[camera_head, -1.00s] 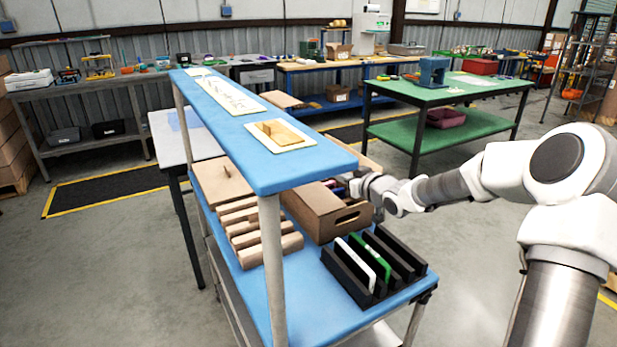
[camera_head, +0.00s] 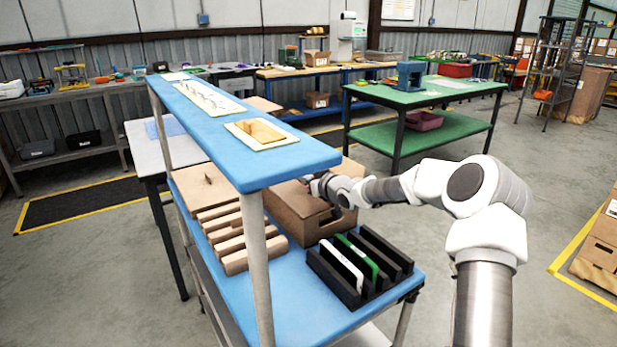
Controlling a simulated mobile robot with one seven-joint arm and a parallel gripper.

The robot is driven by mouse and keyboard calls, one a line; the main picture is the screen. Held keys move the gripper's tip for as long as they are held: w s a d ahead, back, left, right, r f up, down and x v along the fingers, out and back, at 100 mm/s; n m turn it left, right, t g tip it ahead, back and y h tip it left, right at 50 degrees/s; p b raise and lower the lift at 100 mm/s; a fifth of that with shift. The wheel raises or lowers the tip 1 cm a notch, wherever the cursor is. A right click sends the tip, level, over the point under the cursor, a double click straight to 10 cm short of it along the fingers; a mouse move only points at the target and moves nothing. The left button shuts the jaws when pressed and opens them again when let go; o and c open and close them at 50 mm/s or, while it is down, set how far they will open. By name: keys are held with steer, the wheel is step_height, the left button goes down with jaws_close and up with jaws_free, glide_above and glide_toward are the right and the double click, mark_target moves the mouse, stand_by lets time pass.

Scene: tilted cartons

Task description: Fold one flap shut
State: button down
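A brown box (camera_head: 296,222) with a dark hand hole in its near side stands on the blue lower shelf of the rack. A flat brown surface covers the part of its top that I can see. A tan panel (camera_head: 346,172) shows just behind my arm; I cannot tell whether it is a raised flap of the box. My gripper (camera_head: 314,186) is at the top right of the box, close to its upper surface. Its fingers are too small and partly hidden, so contact and opening are unclear. The upper shelf hides the box's far part.
A black slotted rack (camera_head: 385,250) with a white and a green panel stands in front of the box. Several wooden blocks (camera_head: 232,238) lie to its left. The blue upper shelf (camera_head: 245,130) and its post (camera_head: 256,265) overhang and stand nearby. Open floor lies to the right.

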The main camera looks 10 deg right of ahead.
mark_target(301, 186)
steer(key=shift+f, duration=0.9)
steer(key=shift+f, duration=0.1)
steer(key=shift+f, duration=0.6)
